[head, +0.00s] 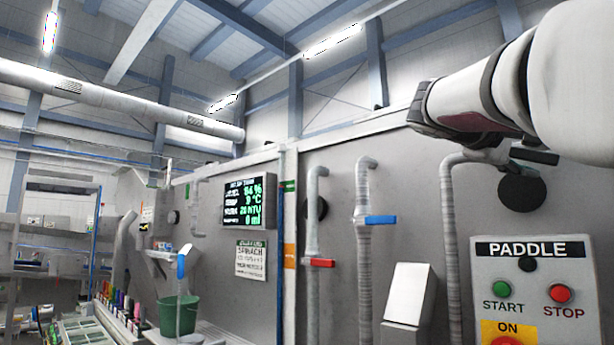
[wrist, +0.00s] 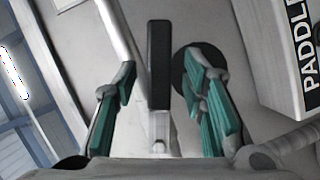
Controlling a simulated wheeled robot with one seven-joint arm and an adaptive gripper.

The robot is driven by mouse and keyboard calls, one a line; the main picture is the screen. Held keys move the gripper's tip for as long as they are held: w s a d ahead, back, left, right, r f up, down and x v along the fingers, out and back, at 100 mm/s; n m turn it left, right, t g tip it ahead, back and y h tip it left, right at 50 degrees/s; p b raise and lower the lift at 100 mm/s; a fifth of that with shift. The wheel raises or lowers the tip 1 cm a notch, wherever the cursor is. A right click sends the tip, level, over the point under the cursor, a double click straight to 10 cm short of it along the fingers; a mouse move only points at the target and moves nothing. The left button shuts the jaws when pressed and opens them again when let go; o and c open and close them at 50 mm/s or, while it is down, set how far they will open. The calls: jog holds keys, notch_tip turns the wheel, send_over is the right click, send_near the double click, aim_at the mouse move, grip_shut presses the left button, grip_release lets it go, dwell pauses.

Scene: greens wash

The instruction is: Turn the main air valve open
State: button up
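A valve with a black lever handle (head: 530,157) sits at the top of a grey pipe (head: 455,250), left of and above the paddle panel. The handle lies about level and points right in the head view. In the wrist view the black handle (wrist: 158,65) stands between my gripper's teal finger pads (wrist: 163,105), with visible gaps on both sides. My gripper is open around it.
The paddle panel (head: 540,262) has green START and red STOP buttons. A black disc (head: 521,192) is on the wall below the handle. Pipes with a blue handle (head: 380,220) and a red handle (head: 320,263) stand left. A green bucket (head: 176,316) is farther left.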

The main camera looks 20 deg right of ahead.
jog(key=a+r, duration=0.1)
jog(key=a, duration=0.9)
jog(key=shift+s+a+r, duration=0.15)
jog(key=shift+a+r, duration=0.15)
jog(key=shift+a, duration=0.05)
